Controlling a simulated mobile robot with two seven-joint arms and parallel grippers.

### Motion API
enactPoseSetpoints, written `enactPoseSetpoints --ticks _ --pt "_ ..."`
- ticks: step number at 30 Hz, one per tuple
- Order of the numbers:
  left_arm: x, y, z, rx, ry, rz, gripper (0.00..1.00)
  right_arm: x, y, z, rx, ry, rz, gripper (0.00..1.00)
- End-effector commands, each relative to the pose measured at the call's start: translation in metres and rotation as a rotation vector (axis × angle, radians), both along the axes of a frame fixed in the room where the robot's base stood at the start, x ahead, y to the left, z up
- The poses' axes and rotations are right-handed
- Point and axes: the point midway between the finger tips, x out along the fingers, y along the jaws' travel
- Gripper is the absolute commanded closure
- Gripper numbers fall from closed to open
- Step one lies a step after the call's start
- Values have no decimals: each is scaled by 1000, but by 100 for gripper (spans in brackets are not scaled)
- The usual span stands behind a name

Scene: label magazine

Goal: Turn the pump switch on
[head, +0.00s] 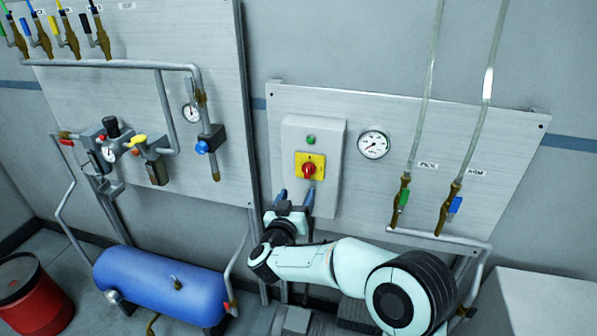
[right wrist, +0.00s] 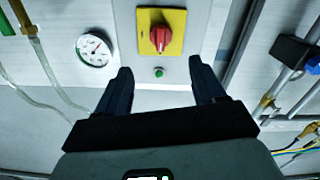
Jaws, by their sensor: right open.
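The pump switch is a red rotary knob (head: 309,170) on a yellow square plate (head: 318,160), on a light grey box (head: 333,135) fixed to the wall panel. A small green button or lamp (head: 311,140) sits above it. My right gripper (head: 295,196) is open and empty, just below the switch box. In the right wrist view the red knob (right wrist: 161,37) and yellow plate (right wrist: 177,20) lie beyond and between the open fingers (right wrist: 159,82), apart from them. The knob's handle looks roughly vertical. My left gripper is not in view.
A pressure gauge (head: 373,144) is right of the box. Valves with green (head: 404,196) and blue (head: 455,205) handles are farther right on clear hoses. Left are another panel with pipes, a blue tank (head: 160,284) and a red bin (head: 36,298).

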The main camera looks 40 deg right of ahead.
Motion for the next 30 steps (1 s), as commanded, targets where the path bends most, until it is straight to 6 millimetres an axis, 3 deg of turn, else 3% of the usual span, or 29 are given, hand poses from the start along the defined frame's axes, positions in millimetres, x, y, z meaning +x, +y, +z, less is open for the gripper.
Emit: enactPoseSetpoints --ticks 9,15,29,30 --pt "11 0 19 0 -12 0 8 43 -54 2 0 0 -2 31" --pt "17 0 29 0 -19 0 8 63 -78 1 0 0 0 31" --pt "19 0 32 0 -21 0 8 72 -89 -1 1 0 3 31" --pt "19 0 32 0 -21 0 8 72 -89 -1 1 0 3 37"
